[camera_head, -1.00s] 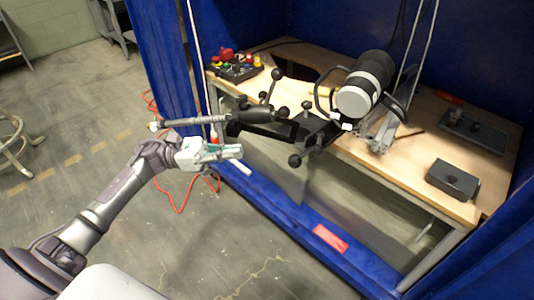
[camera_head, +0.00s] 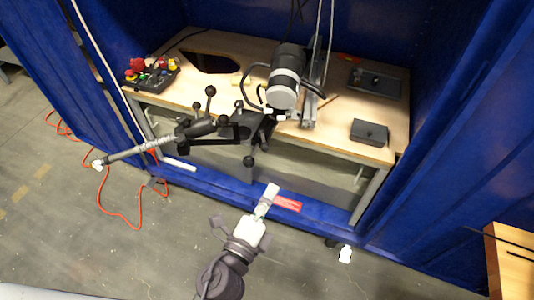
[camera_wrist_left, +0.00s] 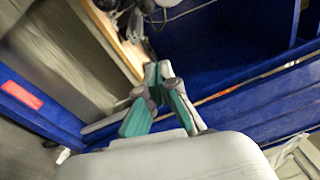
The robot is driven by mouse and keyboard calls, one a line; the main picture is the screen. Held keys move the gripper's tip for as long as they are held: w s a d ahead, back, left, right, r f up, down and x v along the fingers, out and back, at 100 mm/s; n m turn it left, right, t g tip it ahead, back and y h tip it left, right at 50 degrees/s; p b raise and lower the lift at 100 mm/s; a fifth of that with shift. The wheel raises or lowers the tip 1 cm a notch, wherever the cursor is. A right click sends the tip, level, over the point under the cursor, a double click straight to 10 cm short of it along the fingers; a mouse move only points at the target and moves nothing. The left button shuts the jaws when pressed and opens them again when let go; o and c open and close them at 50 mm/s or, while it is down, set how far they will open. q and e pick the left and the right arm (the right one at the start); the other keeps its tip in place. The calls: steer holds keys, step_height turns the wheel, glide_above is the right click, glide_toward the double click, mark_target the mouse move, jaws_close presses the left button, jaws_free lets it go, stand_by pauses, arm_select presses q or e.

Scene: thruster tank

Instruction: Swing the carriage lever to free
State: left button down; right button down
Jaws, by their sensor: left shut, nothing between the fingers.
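The thruster (camera_head: 286,77), a black and white cylinder, stands at the bench's middle with a grey rail beside it. In front of it is a dark carriage (camera_head: 240,128) bearing several black ball-ended levers, among them an upper one (camera_head: 210,92) and a lower one (camera_head: 248,161). I cannot tell which is the carriage lever. My left gripper (camera_head: 270,190) is shut and empty, apart from the levers, and appears in front of the bench's lower front. Its green-sided fingers meet in the left wrist view (camera_wrist_left: 157,86). My right gripper is not in view.
A long grey bar (camera_head: 150,146) with a white tip juts left from the carriage. A control box (camera_head: 150,75) with coloured buttons and a dark grey block (camera_head: 369,132) sit on the wooden bench (camera_head: 340,142). Blue walls enclose the sides. Open floor lies in front.

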mark_target(263, 139)
arm_select(q)
steer(key=w+r+p, duration=0.1)
steer(key=w+p, duration=0.2)
steer(key=w, duration=0.6)
steer(key=shift+a, duration=0.2)
steer(key=shift+w+a+r+m+g+h+p, duration=0.15)
steer(key=shift+a+m+g+h+p, duration=0.15)
steer(key=shift+a+m+h+p, duration=0.25)
steer(key=shift+a, duration=0.1)
